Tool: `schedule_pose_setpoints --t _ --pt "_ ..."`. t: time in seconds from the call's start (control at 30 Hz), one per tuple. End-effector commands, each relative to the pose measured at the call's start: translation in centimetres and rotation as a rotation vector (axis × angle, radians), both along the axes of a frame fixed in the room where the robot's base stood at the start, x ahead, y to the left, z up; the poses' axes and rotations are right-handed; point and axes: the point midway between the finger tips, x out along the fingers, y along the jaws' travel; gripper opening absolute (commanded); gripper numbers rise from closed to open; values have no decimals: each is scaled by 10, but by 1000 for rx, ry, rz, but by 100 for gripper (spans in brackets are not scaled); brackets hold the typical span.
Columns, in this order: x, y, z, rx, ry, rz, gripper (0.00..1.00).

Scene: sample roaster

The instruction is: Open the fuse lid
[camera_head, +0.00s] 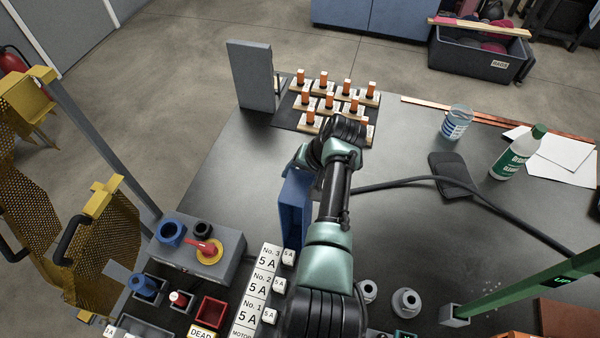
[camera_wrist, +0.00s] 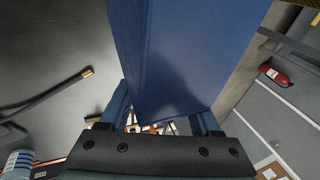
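The blue fuse lid (camera_head: 293,212) stands upright on the dark bench beyond the "5 A" blocks, just left of my forearm. Its hollow side seems to face the head camera. In the wrist view the blue lid (camera_wrist: 190,65) fills the upper middle and hides much of what is behind it. My gripper (camera_head: 300,158) is at the lid's far upper end in the head view, mostly hidden by my wrist. In the wrist view my gripper's fingers (camera_wrist: 165,112) stand well apart on either side of the lid's end. Whether they touch it cannot be told.
White "5 A" blocks numbered 1 to 3 (camera_head: 263,283) stand in front of the lid. A grey box with a red switch (camera_head: 205,248) is at left. Orange-topped pieces (camera_head: 328,101) and a grey upright plate (camera_head: 250,75) are behind. A black cable (camera_head: 400,180) crosses right.

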Motion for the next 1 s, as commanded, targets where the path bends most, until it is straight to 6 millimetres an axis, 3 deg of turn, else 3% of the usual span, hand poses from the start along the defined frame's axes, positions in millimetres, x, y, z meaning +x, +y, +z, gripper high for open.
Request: schedule_pose_setpoints --t 0.27,0.43,1.0 --pt "1 -1 3 1 -4 0 64" --pt "-2 -6 17 1 -6 -2 64" --pt "-26 -40 109 0 -5 -1 64"
